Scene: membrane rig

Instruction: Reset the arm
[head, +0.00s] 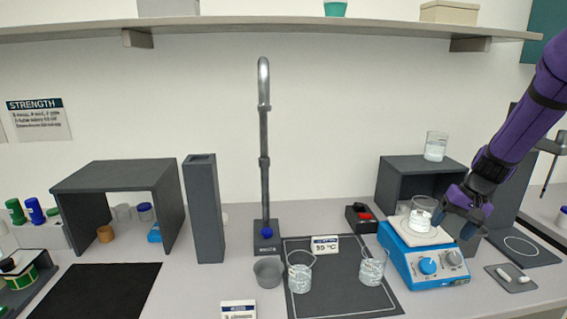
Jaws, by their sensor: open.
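My gripper (463,212) is at the right, on the end of my purple arm, pointing down beside the blue hotplate (430,263). A clear beaker (420,215) with pale contents stands on the white top of the hotplate, just left of my gripper. The gripper is open and holds nothing that I can see. I cannot tell whether a finger touches the beaker.
A dark box (408,163) with a beaker (436,146) on top stands behind the hotplate. Two beakers (300,278) (372,270) stand on a dark mat (335,304). A tall tap (264,160) rises mid-bench. A shelf (270,27) runs overhead.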

